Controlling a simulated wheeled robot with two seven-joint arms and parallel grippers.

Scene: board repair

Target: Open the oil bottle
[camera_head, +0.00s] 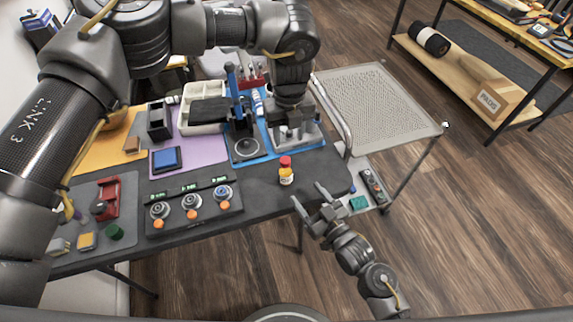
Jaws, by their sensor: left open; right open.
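The oil bottle (286,176) is small and yellow-orange with a pale label and a red cap (285,162). It stands upright on the dark table, near the right end of its front edge. My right gripper (308,200) is open and empty, in front and to the right of the bottle, apart from it. My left gripper (291,136) points down over the blue mat behind the bottle; it is open, and its fingertips are small in view. The red cap is on the bottle.
A panel with several dials (192,206) lies left of the bottle. A blue mat (249,159) with a black stand is behind. A white tray (202,91) sits farther back. A mesh-topped cart (376,100) stands right of the table. Bare tabletop surrounds the bottle.

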